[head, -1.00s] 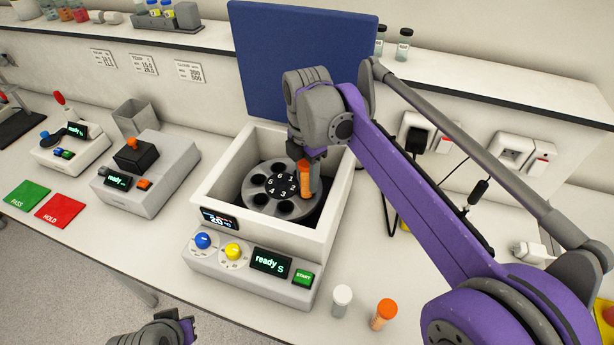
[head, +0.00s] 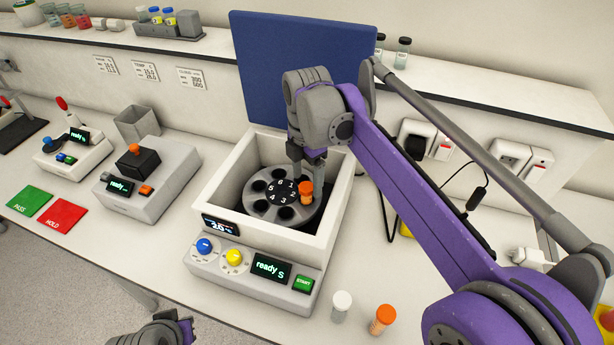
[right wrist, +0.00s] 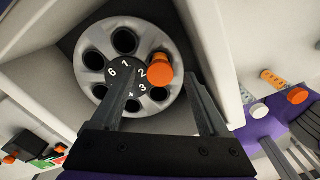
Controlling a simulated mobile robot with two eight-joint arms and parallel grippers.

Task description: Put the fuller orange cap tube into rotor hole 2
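The orange cap tube (head: 306,194) stands in the rotor (head: 258,200) beside the number 2, its cap and a short upper part above the rotor's face. In the right wrist view its orange cap (right wrist: 158,76) lies between the two spread fingers of my right gripper (right wrist: 158,85), with gaps on both sides. My right gripper (head: 308,168) is just above and behind the cap in the head view. A second orange cap tube (head: 382,320) stands on the bench at the front right. My left gripper (head: 165,332) shows only partly at the bottom edge.
The white walls of the centrifuge (head: 337,215) surround the rotor, and its blue lid (head: 300,70) stands open behind. A white cap tube (head: 341,305) stands beside the second orange one. Other rotor holes look empty.

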